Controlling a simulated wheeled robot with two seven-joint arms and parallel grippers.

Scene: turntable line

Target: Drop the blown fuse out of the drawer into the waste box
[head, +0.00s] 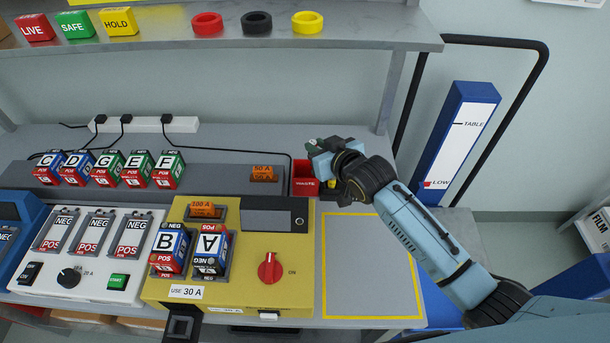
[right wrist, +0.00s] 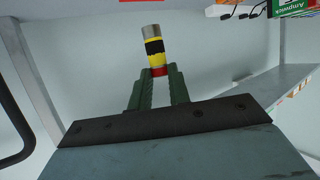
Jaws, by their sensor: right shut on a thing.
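My right gripper (head: 314,144) is at the end of the light blue arm, at the back of the table, over or beside the red waste box (head: 304,185). The gripper and wrist cover part of the box, and I cannot tell from the head view whether the gripper is right over its opening. In the right wrist view the green fingers are shut on the fuse (right wrist: 153,48), a yellow cylinder with a black band, a silver cap and red at the fingertips. I cannot make out an open drawer. My left gripper is out of view.
A yellow unit (head: 240,275) with blocks B and A and a red knob stands at the front. A white unit (head: 100,262) is left of it. A bare yellow-outlined area (head: 368,265) lies right. A shelf (head: 230,38) hangs above.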

